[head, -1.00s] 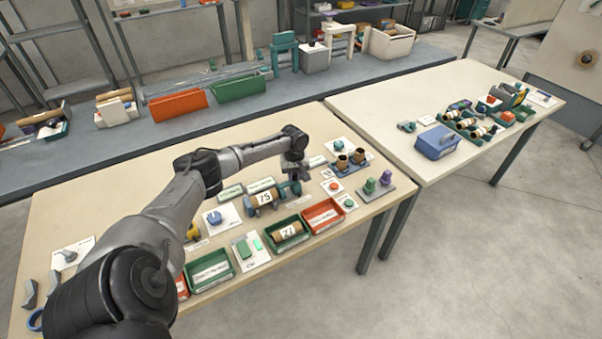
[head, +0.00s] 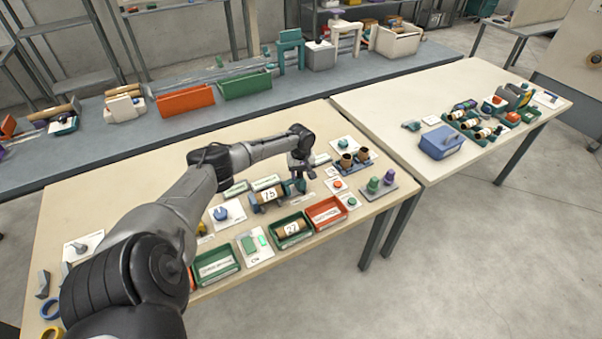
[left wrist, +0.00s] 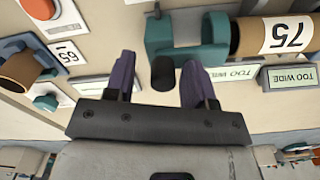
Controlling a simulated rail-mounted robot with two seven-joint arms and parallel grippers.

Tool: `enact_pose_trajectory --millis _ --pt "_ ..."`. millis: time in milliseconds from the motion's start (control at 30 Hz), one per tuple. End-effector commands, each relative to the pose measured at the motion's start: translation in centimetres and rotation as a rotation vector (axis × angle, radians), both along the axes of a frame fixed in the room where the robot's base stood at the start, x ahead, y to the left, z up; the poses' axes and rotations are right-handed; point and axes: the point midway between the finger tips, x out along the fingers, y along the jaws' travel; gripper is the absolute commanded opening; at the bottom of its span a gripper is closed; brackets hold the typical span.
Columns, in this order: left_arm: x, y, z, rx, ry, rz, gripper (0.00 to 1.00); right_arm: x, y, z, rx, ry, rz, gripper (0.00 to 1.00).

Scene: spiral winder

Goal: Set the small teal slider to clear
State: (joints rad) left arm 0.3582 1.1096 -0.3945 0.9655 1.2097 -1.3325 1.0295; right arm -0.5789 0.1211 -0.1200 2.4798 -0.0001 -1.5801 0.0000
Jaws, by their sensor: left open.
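A white card (head: 250,254) at the front of the near table carries a small teal piece (head: 262,240) beside a larger green block (head: 249,245). Its printed label is too small to read surely. My left gripper (head: 299,180) is farther back and to the right, over the right end of a teal-ended holder with the roll marked 75. In the left wrist view, the open purple fingers (left wrist: 161,72) stand apart with a dark round knob (left wrist: 163,74) showing between them, next to the teal holder (left wrist: 188,42). Whether they touch it is unclear. My right gripper is out of view.
Green (head: 215,276) and red (head: 327,225) trays line the front edge. A stand with green and purple pegs (head: 378,197) is at the right corner. The second table has a blue bin (head: 437,155) and clear space.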

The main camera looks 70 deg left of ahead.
Motion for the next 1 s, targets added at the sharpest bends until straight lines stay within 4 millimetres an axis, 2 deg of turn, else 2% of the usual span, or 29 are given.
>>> enact_pose_trajectory --millis 133,233,700,1000 --pt "0.0 0.0 0.5 0.000 0.000 0.000 0.50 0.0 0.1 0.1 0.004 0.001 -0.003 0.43" --pt "0.0 0.1 1.6 0.001 0.000 0.001 0.50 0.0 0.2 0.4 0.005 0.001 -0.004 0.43" --pt "0.0 0.1 10.3 0.002 0.000 0.000 0.50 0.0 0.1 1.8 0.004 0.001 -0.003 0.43" --pt "0.0 0.0 13.4 0.000 0.000 -0.001 0.50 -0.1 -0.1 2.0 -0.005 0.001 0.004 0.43"
